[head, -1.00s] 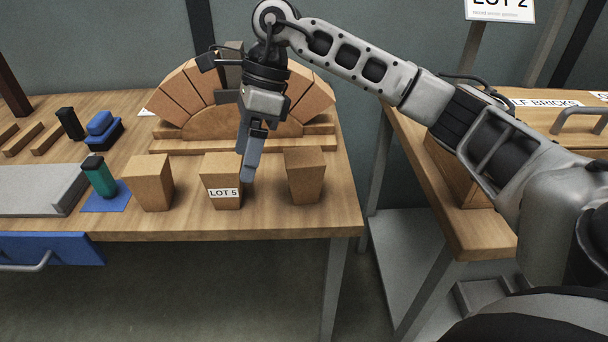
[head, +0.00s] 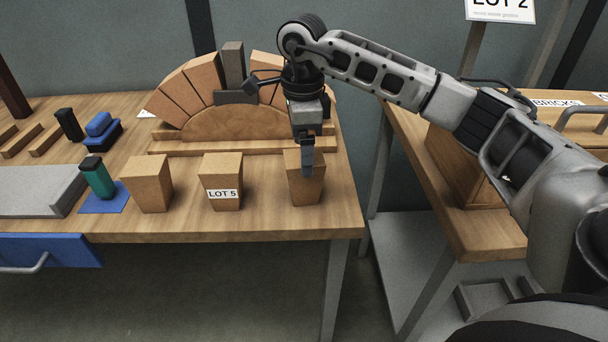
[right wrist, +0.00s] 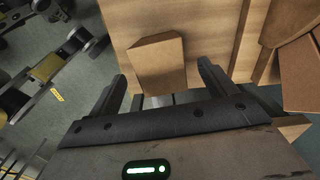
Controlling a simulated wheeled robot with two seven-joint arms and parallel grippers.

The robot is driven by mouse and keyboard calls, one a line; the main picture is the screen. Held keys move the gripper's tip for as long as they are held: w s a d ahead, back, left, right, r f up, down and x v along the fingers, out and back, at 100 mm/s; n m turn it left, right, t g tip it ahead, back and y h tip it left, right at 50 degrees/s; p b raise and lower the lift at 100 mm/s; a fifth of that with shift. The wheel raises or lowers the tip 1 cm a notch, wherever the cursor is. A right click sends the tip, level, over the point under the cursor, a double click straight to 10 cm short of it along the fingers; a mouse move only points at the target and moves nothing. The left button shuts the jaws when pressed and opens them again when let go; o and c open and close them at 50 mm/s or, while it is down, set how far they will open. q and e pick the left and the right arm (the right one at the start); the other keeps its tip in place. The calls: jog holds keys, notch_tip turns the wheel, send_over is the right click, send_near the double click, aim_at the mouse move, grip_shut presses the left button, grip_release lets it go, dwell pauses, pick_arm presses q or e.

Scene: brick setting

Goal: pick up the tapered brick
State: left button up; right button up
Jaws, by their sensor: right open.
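Three tapered bricks stand in a row along the front of the wooden table: a left one (head: 149,184), a middle one (head: 221,172) with a "LOT 5" label, and a right one (head: 306,192). My right gripper (head: 307,170) points down at the right brick and hides part of it in the head view. In the right wrist view, one tapered brick (right wrist: 158,62) shows between the two spread fingers of that gripper (right wrist: 162,76), with no clear contact. The gripper is open and empty. My left gripper is not in view.
A brick arch on a wooden form (head: 240,125) stands behind the row. A green bottle (head: 98,177) on a blue mat (head: 107,203) and a grey slab (head: 38,190) lie left. A second bench (head: 475,225) stands right, across a gap.

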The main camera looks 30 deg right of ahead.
notch_tip(320, 180, down, 5)
jog(key=shift+d+f, duration=0.1)
jog(key=c, duration=1.2)
jog(key=shift+c, duration=0.2)
jog(key=shift+r, duration=0.2)
